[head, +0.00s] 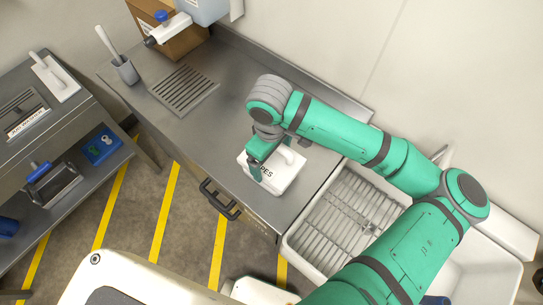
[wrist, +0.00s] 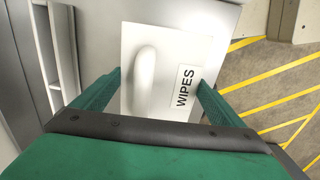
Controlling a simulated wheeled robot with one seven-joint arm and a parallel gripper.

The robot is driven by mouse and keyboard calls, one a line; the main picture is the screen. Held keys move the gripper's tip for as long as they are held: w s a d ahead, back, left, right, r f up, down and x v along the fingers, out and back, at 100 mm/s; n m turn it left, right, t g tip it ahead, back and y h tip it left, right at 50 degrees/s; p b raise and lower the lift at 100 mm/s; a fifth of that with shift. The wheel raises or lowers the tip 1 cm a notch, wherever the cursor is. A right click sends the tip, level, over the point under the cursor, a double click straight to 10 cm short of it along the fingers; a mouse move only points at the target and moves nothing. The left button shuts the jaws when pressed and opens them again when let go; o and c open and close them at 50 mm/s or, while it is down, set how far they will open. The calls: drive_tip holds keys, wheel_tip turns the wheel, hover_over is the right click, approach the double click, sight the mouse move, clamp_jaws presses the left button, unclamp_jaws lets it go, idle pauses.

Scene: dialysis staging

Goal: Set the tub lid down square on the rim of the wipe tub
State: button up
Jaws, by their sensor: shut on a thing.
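The tub lid (head: 289,178) is a white square with a raised handle and a WIPES label, at the counter's front right in the head view. It shows in the wrist view (wrist: 148,105) between the two green fingers, handle to the left and label to the right. My gripper (wrist: 160,80) is shut on the lid. In the head view my gripper (head: 262,170) comes down over the lid's left part and covers some of the label. I cannot make out the wipe tub apart from the lid, nor any gap beneath it.
The steel counter (head: 215,130) is clear left of the lid, up to a slotted drain plate (head: 184,90) and a grey cup (head: 125,70). A wire rack in a white basin (head: 345,212) lies close on the right. A cardboard box (head: 180,40) stands at the back.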

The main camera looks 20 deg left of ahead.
sight(266, 164)
drive_tip(key=shift+s+a+f+g, duration=0.3)
drive_tip(key=shift+s+a+f, duration=0.2)
drive_tip(key=shift+s+f, duration=0.45)
drive_tip(key=shift+a+f, duration=0.15)
drive_tip(key=shift+a, duration=0.05)
drive_tip(key=shift+c, duration=0.4)
drive_tip(key=shift+c, duration=0.6)
drive_tip(key=shift+w+d, duration=0.3)
drive_tip(key=shift+w, duration=0.25)
drive_tip(key=shift+g, duration=0.3)
